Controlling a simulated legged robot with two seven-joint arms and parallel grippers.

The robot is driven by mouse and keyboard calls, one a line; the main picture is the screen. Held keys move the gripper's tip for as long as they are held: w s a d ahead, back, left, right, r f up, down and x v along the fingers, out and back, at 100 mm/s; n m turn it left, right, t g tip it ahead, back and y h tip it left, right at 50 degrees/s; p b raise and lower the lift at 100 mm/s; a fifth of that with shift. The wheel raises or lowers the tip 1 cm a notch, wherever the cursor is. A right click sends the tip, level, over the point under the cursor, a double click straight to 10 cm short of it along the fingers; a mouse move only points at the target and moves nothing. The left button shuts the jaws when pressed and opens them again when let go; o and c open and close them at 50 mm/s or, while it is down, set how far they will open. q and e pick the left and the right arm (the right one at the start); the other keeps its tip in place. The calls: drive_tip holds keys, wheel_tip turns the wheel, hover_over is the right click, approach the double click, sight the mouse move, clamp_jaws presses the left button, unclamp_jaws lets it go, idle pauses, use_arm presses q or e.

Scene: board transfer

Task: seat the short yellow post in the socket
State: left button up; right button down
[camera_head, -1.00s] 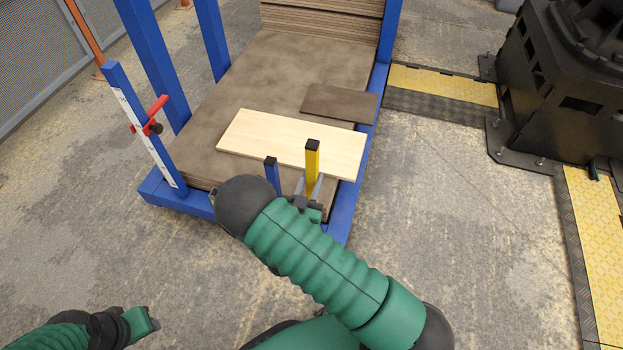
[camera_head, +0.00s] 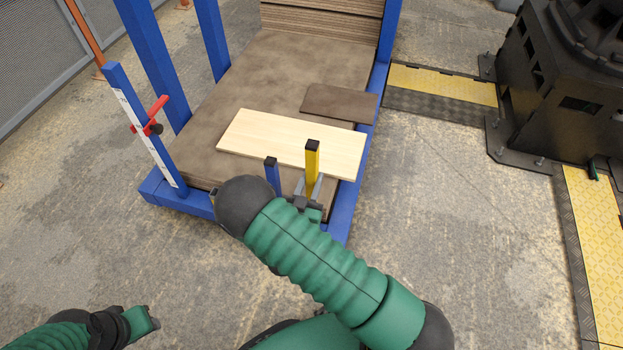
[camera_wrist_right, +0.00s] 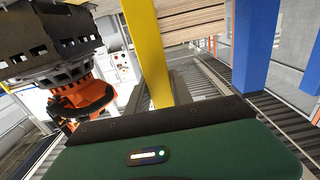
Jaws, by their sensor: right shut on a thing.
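The short yellow post (camera_head: 312,165) with a black top stands upright at the front right of the blue frame. My right gripper (camera_head: 313,192) is shut on it low down. The yellow post also shows in the right wrist view (camera_wrist_right: 149,50), rising just beyond the gripper body. The lower end of the post and any socket under it are hidden by my right gripper and arm. My left gripper (camera_head: 150,318) is at the lower left, away from the frame; its fingers are too small to read.
A short blue post (camera_head: 271,175) stands just left of the yellow one. A pale board (camera_head: 290,142) and a dark brown board (camera_head: 340,103) lie on the brown stack (camera_head: 215,122) within the blue frame (camera_head: 346,210). A blue upright with a red handle (camera_head: 153,115) stands at left.

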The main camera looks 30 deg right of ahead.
wheel_tip(320, 180, down, 10)
drive_tip(key=b, duration=0.7)
drive_tip(key=shift+f+b, duration=0.25)
drive_tip(key=shift+b, duration=0.1)
idle(2.8)
drive_tip(key=c, duration=1)
unclamp_jaws()
drive_tip(key=shift+c, duration=0.2)
